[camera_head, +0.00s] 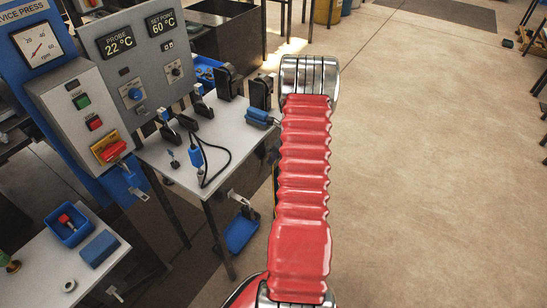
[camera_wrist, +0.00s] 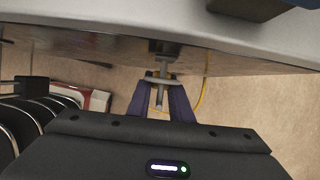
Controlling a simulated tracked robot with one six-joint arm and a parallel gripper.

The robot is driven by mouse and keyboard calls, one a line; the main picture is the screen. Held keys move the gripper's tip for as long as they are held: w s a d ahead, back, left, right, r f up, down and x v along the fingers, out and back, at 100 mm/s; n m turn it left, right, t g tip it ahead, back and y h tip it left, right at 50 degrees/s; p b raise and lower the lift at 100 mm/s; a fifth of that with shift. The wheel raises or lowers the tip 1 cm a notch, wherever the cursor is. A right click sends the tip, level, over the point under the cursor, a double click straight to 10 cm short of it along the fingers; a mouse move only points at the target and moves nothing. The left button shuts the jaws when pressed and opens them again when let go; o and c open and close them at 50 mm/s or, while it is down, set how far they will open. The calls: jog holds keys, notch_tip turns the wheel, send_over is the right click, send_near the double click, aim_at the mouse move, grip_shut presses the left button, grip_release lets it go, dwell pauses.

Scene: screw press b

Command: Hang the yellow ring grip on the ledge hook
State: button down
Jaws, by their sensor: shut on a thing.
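In the wrist view my gripper (camera_wrist: 163,80) points at the underside edge of the bench, its two dark purple fingers close together. A grey metal piece (camera_wrist: 161,68) with a rod, probably the ledge hook, shows at and between the fingertips below the bench edge. I cannot tell whether the ring is around it. In the head view my red arm hides the gripper.
The bench top (camera_head: 225,132) carries black clamps, blue-handled parts and a black cable. A blue tray (camera_head: 241,232) hangs below its front edge. The press panel (camera_head: 90,120) stands at left, with a lower table (camera_head: 60,275) before it. Floor at right is mostly clear.

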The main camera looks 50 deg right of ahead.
jog(key=shift+s+d, duration=0.1)
jog(key=shift+s, duration=1.2)
jog(key=shift+s+d, duration=0.2)
jog(key=shift+s, duration=1.9)
jog(key=c, duration=2.2)
grip_release()
grip_shut()
